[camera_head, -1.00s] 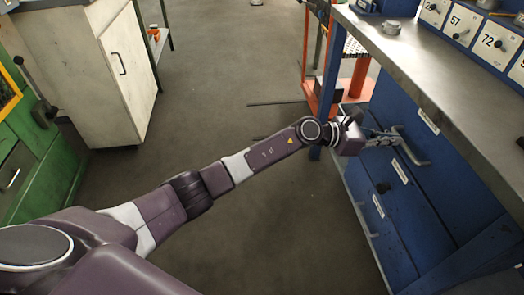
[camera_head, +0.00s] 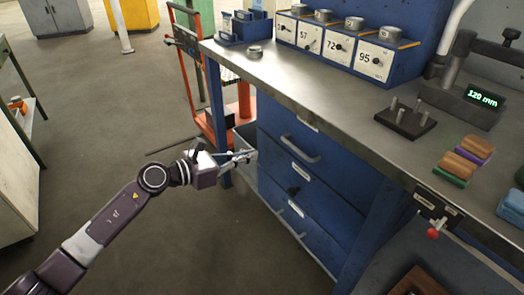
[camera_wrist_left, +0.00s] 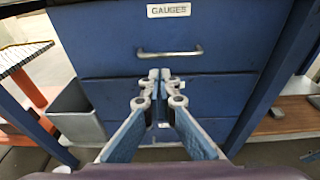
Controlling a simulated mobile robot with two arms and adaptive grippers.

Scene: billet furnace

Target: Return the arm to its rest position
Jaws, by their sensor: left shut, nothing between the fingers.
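My left gripper (camera_head: 245,156) is in front of the blue drawer cabinet (camera_head: 335,215), with its arm coming in from the lower left. Its fingers are together with nothing between them. In the left wrist view the closed fingertips (camera_wrist_left: 160,75) point at the cabinet front, just below the bar handle (camera_wrist_left: 169,52) of the drawer labelled GAUGES. In the head view a gap shows between the fingertips and the top drawer's handle (camera_head: 302,150). The top drawer looks shut. My right gripper is not in view.
A metal-topped workbench (camera_head: 350,110) runs above the drawers, carrying a numbered blue rack (camera_head: 345,45), a digital gauge (camera_head: 465,95) and colored blocks (camera_head: 460,160). An orange trolley (camera_head: 225,115) and a grey bin (camera_wrist_left: 75,118) stand beside the cabinet. Floor at left (camera_head: 100,120) is clear.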

